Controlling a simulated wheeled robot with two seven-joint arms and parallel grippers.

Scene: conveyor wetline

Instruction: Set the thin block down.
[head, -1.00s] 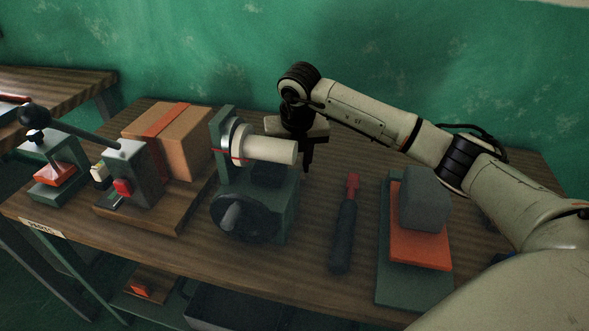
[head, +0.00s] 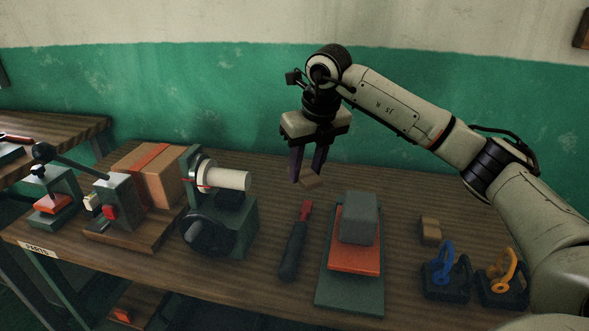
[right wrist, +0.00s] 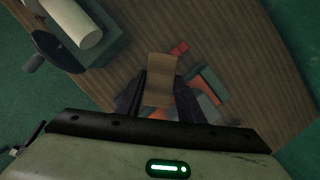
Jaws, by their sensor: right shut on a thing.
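The thin block (head: 309,182) is a small light-brown wooden piece. My right gripper (head: 307,174) points down and is shut on it, holding it above the back middle of the bench. In the right wrist view the thin block (right wrist: 159,78) sits between the two dark fingers (right wrist: 158,98), its long side pointing away from the palm. Part of the block is hidden by the fingers. My left gripper is not in view.
A cream roller machine (head: 228,180) stands left of the held block. A red-tipped dark tool (head: 293,245) and a grey block (head: 359,218) on an orange pad (head: 350,260) lie in front. A small brown block (head: 430,230) and blue (head: 446,262) and yellow (head: 503,270) clamps are right.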

